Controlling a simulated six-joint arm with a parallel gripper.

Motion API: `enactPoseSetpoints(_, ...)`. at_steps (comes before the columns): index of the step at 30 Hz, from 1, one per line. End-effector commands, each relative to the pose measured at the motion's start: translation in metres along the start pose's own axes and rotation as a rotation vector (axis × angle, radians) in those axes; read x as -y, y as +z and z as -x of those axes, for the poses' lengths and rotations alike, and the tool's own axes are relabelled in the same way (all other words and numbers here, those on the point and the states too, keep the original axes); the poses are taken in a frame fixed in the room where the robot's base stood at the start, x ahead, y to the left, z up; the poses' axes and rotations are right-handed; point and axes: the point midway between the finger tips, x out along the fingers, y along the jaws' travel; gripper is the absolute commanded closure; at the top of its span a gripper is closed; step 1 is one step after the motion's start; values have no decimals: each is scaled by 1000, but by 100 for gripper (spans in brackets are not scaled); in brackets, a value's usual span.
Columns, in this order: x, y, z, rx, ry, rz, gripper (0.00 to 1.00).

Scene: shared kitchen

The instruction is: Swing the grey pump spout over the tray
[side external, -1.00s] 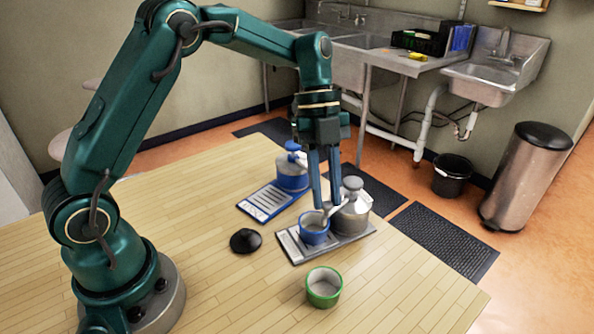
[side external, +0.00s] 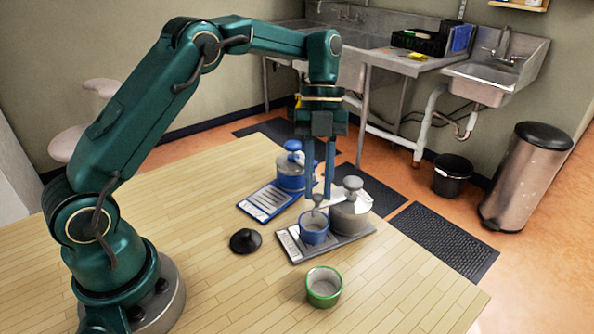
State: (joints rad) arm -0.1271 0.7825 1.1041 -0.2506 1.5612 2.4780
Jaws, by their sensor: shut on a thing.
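The grey pump (side external: 350,216) stands on the right part of a grey base. The slatted tray (side external: 288,243) is the base's left part. A blue cup (side external: 314,233) stands on the tray. The grey spout (side external: 317,201) reaches left from the pump head, and its end is above the cup and tray. My gripper (side external: 318,194) points down with its fingers on either side of the spout end, shut on it. The fingers partly hide the spout's length.
A blue pump (side external: 291,176) with its own blue tray (side external: 265,204) stands behind, left of my gripper. A black lid-like piece (side external: 245,241) and a green cup (side external: 324,287) are in front. The table is clear at front left.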

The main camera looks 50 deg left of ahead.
Motion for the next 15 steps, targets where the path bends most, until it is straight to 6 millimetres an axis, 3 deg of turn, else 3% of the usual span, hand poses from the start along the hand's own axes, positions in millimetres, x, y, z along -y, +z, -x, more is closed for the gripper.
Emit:
enactPoseSetpoints(4, 0, 0, 0, 1, -2, -1, 100)
enactPoseSetpoints(5, 0, 0, 0, 1, -2, -1, 65)
enactPoseSetpoints(6, 0, 0, 0, 1, -2, -1, 50)
enactPoseSetpoints(7, 0, 0, 0, 1, -2, -1, 46)
enactPoseSetpoints(15, 0, 0, 0, 0, -1, 0, 46)
